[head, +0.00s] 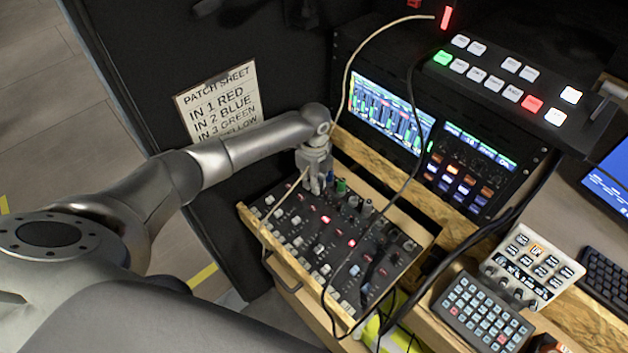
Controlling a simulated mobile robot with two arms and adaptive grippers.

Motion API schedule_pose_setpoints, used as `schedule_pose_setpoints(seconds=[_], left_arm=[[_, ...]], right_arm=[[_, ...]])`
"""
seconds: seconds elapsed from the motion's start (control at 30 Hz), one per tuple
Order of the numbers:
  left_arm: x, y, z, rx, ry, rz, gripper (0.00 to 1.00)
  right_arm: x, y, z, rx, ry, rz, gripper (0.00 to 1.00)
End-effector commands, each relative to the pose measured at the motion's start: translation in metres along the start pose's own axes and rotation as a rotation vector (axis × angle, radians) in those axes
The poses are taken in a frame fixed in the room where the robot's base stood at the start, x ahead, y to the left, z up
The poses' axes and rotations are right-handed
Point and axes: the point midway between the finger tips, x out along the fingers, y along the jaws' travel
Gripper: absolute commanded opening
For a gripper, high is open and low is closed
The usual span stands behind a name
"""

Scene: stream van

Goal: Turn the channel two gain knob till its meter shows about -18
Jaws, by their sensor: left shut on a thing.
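The mixer (310,262) is a dark panel in a wooden frame, with rows of knobs and buttons and a few lit red ones. My left gripper (318,188) points down at its back left corner, shut on a small knob in the back row. The fingers hide most of that knob, so I cannot tell its channel. A blue knob and a green knob (341,186) stand just right of the fingers. The meter screen (391,112) behind shows several coloured bars; its figures are too small to read. My right gripper is out of view.
A patch sheet (218,102) hangs on the dark panel behind my left arm. Cables (408,165) cross over the mixer. A second panel (468,170), a button switcher (505,78), a keypad (485,312) and a small controller (530,265) crowd the right side.

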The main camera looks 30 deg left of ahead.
Motion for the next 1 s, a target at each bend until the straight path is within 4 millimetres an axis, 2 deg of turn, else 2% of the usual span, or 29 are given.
schedule_pose_setpoints(seconds=[0.37, 0.4, 0.47, 0.8, 0.87, 1.0], left_arm=[[-0.002, -0.002, 0.001, 0.002, -0.001, -0.004, 0.0], [-0.002, -0.002, 0.001, 0.002, -0.001, -0.004, 0.16], [-0.002, -0.002, 0.001, 0.002, -0.001, -0.004, 0.24], [-0.003, -0.001, 0.0, 0.002, 0.0, -0.002, 0.24], [-0.007, -0.001, 0.0, 0.002, -0.001, -0.003, 0.24], [-0.028, -0.001, 0.001, 0.003, -0.001, -0.005, 0.24]], right_arm=[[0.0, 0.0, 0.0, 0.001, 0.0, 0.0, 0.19], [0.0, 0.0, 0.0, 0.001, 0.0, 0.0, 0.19], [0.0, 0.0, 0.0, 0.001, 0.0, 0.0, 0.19], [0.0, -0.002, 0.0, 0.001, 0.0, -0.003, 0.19], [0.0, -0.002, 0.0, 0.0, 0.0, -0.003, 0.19], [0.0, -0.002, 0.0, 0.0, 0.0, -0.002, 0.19]])
